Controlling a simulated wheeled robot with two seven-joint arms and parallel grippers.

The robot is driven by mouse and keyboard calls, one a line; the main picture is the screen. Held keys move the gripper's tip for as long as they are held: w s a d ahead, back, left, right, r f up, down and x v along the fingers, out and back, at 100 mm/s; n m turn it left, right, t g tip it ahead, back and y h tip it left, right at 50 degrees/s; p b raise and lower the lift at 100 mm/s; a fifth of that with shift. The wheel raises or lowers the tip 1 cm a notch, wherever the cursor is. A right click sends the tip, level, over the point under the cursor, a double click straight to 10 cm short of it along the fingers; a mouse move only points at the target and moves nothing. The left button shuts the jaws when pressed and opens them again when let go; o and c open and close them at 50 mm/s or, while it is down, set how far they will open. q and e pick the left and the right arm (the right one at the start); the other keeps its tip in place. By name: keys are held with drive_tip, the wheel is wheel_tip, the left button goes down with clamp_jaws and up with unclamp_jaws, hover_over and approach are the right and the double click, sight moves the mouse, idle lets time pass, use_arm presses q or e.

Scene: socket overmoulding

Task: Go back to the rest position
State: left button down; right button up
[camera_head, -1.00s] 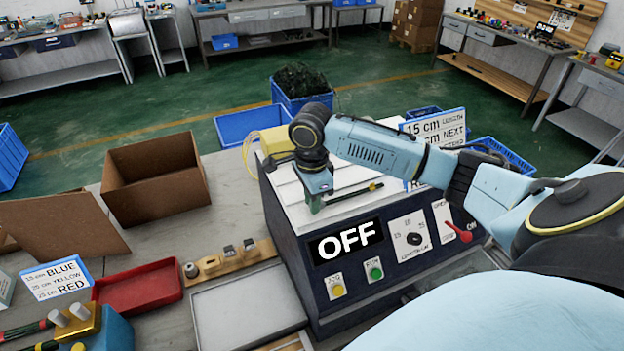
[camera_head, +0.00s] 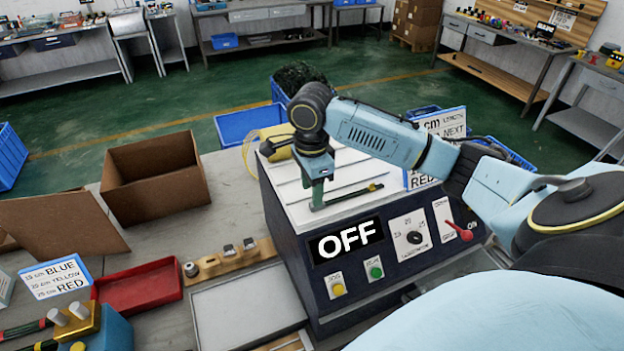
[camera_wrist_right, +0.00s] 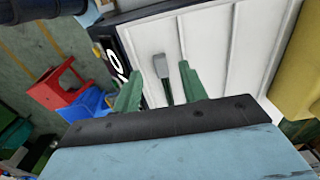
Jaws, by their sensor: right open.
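My right gripper (camera_head: 317,200) hangs over the white top of the dark machine (camera_head: 290,240) in the head view. In the right wrist view its two green fingers (camera_wrist_right: 161,90) stand apart. A dark rod with a grey flat end (camera_wrist_right: 161,66) shows between them; I cannot tell how far below the fingertips it lies. In the head view a dark rod with green and yellow marks (camera_head: 355,194) lies on the machine top, just right of the fingers. My left gripper is in neither view.
The machine's display (camera_head: 345,240) reads OFF; a red lever (camera_head: 460,232) sits on its front. A cardboard box (camera_head: 155,185), red tray (camera_head: 137,287) and grey tray (camera_head: 248,312) are to the left. A label sign (camera_head: 440,124) stands behind my right forearm.

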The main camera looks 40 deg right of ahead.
wheel_tip(320, 180, up, 10)
drive_tip(key=s+a+f+n+t+y, duration=0.1)
drive_tip(key=s+a+f+n, duration=0.3)
drive_tip(key=a+f+n, duration=0.35)
drive_tip(key=s+a+f+n+t+y, duration=0.1)
drive_tip(key=s+a+f+n, duration=0.4)
drive_tip(key=f, duration=0.4)
drive_tip(key=s+a+f+n+t+h, duration=0.1)
drive_tip(key=s+f+n, duration=0.1)
drive_tip(key=s+n, duration=0.4)
drive_tip(key=s+f+n+t+h, duration=0.1)
drive_tip(key=s+f+n, duration=0.1)
drive_tip(key=s+n, duration=0.4)
wheel_tip(320, 180, down, 35)
drive_tip(key=s+g+b, duration=0.2)
drive_tip(key=s+b, duration=0.1)
drive_tip(key=b, duration=0.7)
drive_tip(key=s+d+f+b, duration=0.1)
drive_tip(key=s+f+b, duration=0.2)
drive_tip(key=s+f, duration=0.4)
drive_tip(key=s+d+f+g+b, duration=0.1)
drive_tip(key=s+f+b, duration=0.3)
drive_tip(key=s+f, duration=0.4)
wheel_tip(320, 180, down, 7)
drive_tip(key=shift+s+d+r+b, duration=0.1)
drive_tip(key=shift+s+d+b, duration=0.2)
